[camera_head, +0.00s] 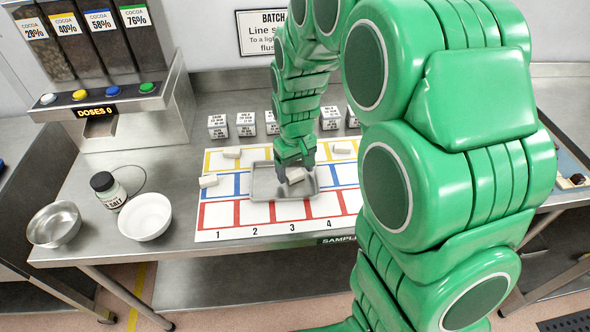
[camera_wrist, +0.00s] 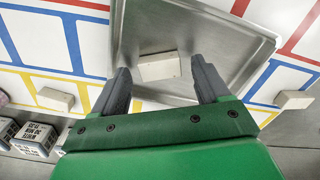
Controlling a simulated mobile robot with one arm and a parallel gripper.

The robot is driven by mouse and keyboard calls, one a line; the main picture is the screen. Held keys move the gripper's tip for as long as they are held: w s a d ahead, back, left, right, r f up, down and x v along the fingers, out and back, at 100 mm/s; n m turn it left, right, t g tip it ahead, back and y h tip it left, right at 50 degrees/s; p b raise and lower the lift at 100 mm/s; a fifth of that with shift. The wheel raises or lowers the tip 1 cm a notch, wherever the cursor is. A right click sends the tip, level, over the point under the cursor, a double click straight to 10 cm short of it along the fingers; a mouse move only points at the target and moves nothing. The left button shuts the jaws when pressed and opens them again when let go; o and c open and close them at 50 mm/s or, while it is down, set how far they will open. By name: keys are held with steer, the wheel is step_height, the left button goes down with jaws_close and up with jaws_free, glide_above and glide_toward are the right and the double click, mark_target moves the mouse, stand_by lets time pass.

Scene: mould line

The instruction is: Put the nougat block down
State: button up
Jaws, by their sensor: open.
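A pale nougat block (camera_wrist: 159,67) lies in a grey metal tray (camera_wrist: 188,16), seen in the wrist view between and just beyond my fingertips. My gripper (camera_wrist: 164,80) is open, with a dark finger on each side and visible gaps to the block. In the head view the block (camera_head: 296,175) sits in the right part of the tray (camera_head: 262,191), right under my gripper (camera_head: 298,164). The tray rests on the grid board with coloured lines (camera_head: 225,226). My fingers partly hide the block in the head view.
Other pale blocks lie on the board at upper left (camera_head: 232,153), left (camera_head: 208,181) and upper right (camera_head: 342,148). Several labelled cubes (camera_head: 246,123) stand behind it. A white bowl (camera_head: 145,216), a steel bowl (camera_head: 54,224) and a salt jar (camera_head: 107,191) stand left.

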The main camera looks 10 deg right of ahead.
mark_target(295, 174)
step_height(295, 174, up, 10)
steer(key=s+d+r+m, duration=0.1)
steer(key=s+d, duration=0.1)
steer(key=s, duration=0.8)
steer(key=s+d+r+m+g, duration=0.1)
steer(key=s+d+r+m, duration=0.1)
steer(key=s, duration=0.8)
steer(key=s+d+r+m, duration=0.1)
steer(key=s+d, duration=0.3)
steer(key=s, duration=0.6)
steer(key=shift+s+r+m+g, duration=0.2)
steer(key=shift+m+g, duration=0.1)
steer(key=shift+g, duration=0.1)
steer(key=shift+o, duration=0.6)
steer(key=shift+w, duration=0.15)
